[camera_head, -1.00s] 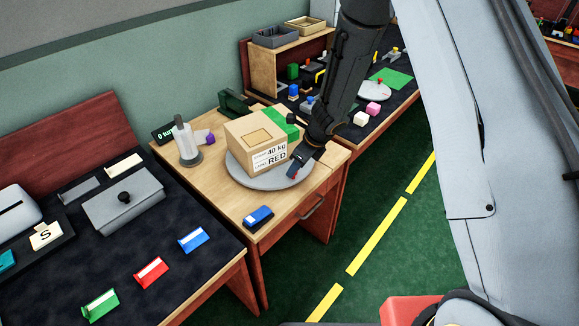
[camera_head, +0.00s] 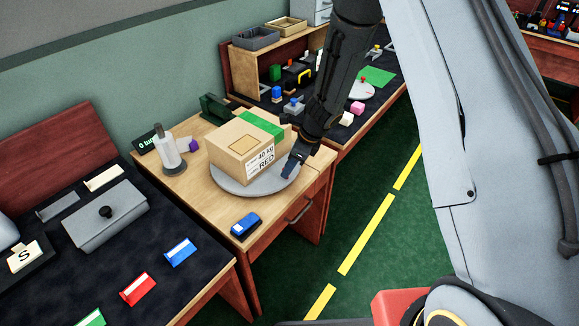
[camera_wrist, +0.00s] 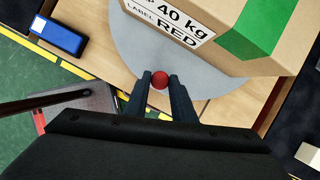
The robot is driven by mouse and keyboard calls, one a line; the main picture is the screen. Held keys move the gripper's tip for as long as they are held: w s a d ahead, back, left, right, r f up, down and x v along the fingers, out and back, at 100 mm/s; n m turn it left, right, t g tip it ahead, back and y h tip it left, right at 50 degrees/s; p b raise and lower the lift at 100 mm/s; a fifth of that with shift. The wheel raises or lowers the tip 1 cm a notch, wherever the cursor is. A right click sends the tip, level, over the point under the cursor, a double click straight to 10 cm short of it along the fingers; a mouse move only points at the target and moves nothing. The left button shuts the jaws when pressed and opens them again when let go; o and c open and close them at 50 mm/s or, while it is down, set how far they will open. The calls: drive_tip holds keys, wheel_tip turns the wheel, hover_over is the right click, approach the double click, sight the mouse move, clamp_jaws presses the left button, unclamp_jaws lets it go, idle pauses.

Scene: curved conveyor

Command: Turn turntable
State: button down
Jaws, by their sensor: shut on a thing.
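The grey round turntable (camera_head: 228,187) lies on the wooden desk and bears a cardboard box (camera_head: 232,160). The box has a green stripe and a label reading "40 kg" and "RED". A red knob (camera_wrist: 159,80) stands at the turntable's near edge in the wrist view. My gripper (camera_head: 287,171) is at the turntable's right edge in the head view, where its fingers hide the knob. In the wrist view my gripper (camera_wrist: 160,82) is shut on the knob, with one finger on each side. The box is just beyond the fingertips.
A blue stapler-like object (camera_head: 246,225) lies on the desk in front of the turntable. A grey and white stand (camera_head: 168,155) and a small display (camera_head: 147,143) are at the left. A dark table (camera_head: 110,245) with coloured cards adjoins at left. Green floor is clear at right.

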drive_tip(key=shift+a, duration=0.1)
drive_tip(key=c, duration=1.5)
unclamp_jaws()
drive_tip(key=shift+b+v, duration=0.7)
drive_tip(key=shift+v, duration=3.2)
